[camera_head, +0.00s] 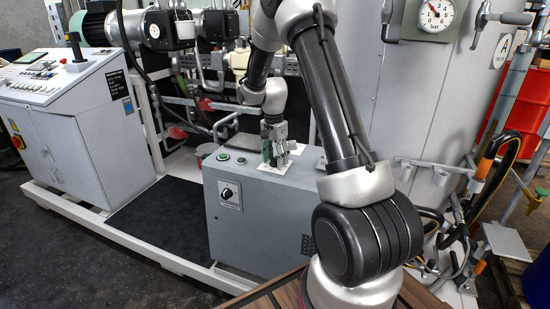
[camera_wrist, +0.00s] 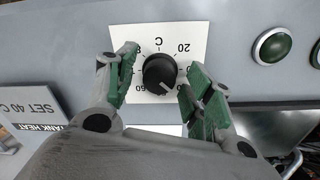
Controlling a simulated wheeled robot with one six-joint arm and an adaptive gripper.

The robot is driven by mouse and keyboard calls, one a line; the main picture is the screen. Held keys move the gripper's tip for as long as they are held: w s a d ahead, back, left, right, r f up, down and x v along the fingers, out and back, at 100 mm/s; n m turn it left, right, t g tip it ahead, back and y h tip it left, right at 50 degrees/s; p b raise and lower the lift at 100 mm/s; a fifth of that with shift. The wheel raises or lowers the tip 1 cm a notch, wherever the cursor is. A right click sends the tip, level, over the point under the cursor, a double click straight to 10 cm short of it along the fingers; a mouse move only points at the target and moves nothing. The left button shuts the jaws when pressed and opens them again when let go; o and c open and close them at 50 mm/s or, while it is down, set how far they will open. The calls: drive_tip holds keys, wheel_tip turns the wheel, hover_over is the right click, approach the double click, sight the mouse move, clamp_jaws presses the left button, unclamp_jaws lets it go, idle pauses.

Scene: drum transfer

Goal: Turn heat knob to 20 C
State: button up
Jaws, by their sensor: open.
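The heat knob (camera_wrist: 157,70) is a round black dial on a white scale plate (camera_wrist: 185,35) in the wrist view. The plate carries a "C" and upside-down numbers, with 20 at the upper right. A short pale mark on the knob faces the lower right. My gripper (camera_wrist: 163,66) has its green-padded fingers open, one on each side of the knob. Whether either pad touches it I cannot tell. In the head view my gripper (camera_head: 274,152) points down at the white plate (camera_head: 283,167) on top of the grey cabinet (camera_head: 265,220); the knob is hidden there.
Upside-down signs reading "TANK HEAT" and "SET 40 C" (camera_wrist: 28,105) lie left in the wrist view. A green button (camera_wrist: 271,46) is at the right. Another black knob (camera_head: 230,192) is on the cabinet front. Pipes and hoses crowd behind; a control console (camera_head: 70,130) stands left.

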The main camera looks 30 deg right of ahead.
drive_tip(key=c, duration=1)
drive_tip(key=shift+n, duration=0.3)
drive_tip(key=n, duration=0.3)
drive_tip(key=shift+n, duration=0.3)
drive_tip(key=n, duration=0.4)
drive_tip(key=shift+n, duration=0.3)
drive_tip(key=n, duration=0.4)
drive_tip(key=shift+n, duration=0.3)
drive_tip(key=shift+n+t, duration=0.3)
drive_tip(key=shift+n, duration=1.9)
